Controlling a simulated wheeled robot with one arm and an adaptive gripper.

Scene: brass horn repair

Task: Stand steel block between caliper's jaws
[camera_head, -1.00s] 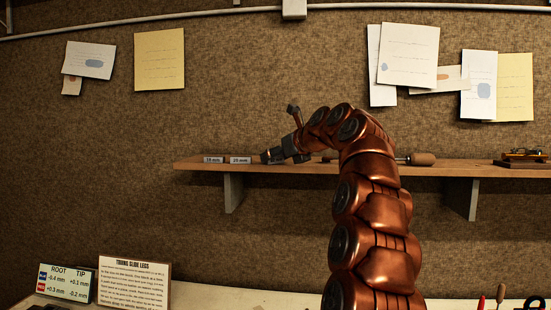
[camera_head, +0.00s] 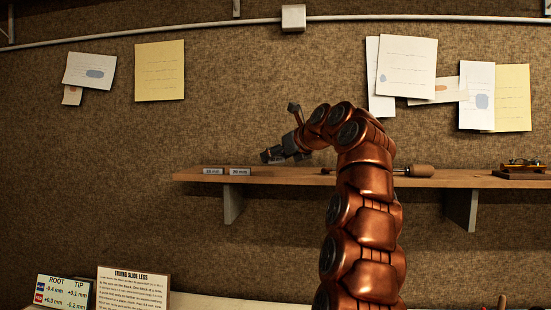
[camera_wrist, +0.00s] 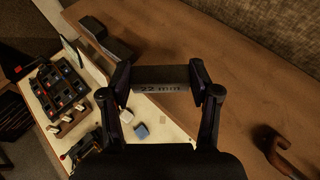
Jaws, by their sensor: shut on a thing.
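My gripper (camera_wrist: 165,78) is shut on a steel block (camera_wrist: 160,87) marked "22 mm", its lettered face toward the wrist camera. In the head view my gripper (camera_head: 267,156) is a little above the wooden shelf, and the block in it is too small and dark to make out. Two other steel blocks stand on the shelf, left of my gripper: a left one (camera_head: 213,171) and a right one (camera_head: 240,171). I cannot make out the caliper in either view.
The shelf (camera_head: 290,180) also carries a wooden-handled tool (camera_head: 420,171) and a brass item on a wooden base (camera_head: 523,169). Below, the pale bench (camera_wrist: 169,128) holds a dark rack of small parts (camera_wrist: 60,88). Two printed cards (camera_head: 64,291) (camera_head: 133,290) stand at lower left.

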